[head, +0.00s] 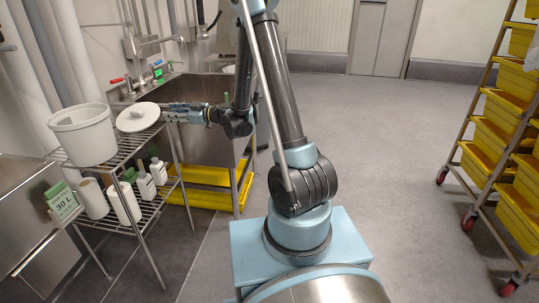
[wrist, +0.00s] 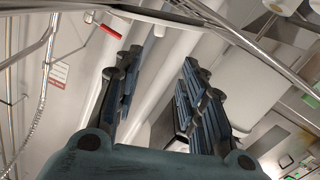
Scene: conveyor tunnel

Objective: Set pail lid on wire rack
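The white round pail lid (head: 138,117), with a small knob, is at the right end of the top shelf of the wire rack (head: 127,150), in the head view. It appears to rest there with its top face showing; its contact with the shelf is hard to make out. The white pail (head: 84,134) stands upright on the same shelf, to the left of the lid. My gripper (head: 166,112) is just right of the lid, pointing left at it. In the wrist view, its fingers (wrist: 158,85) are apart, with nothing clearly held between them.
White bottles (head: 146,182), rolls (head: 93,198) and a green-and-white box (head: 62,201) fill the lower shelf. A steel sink (head: 200,88) with taps stands behind the rack. A wheeled cart of yellow trays (head: 488,140) is at right. The middle floor is clear.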

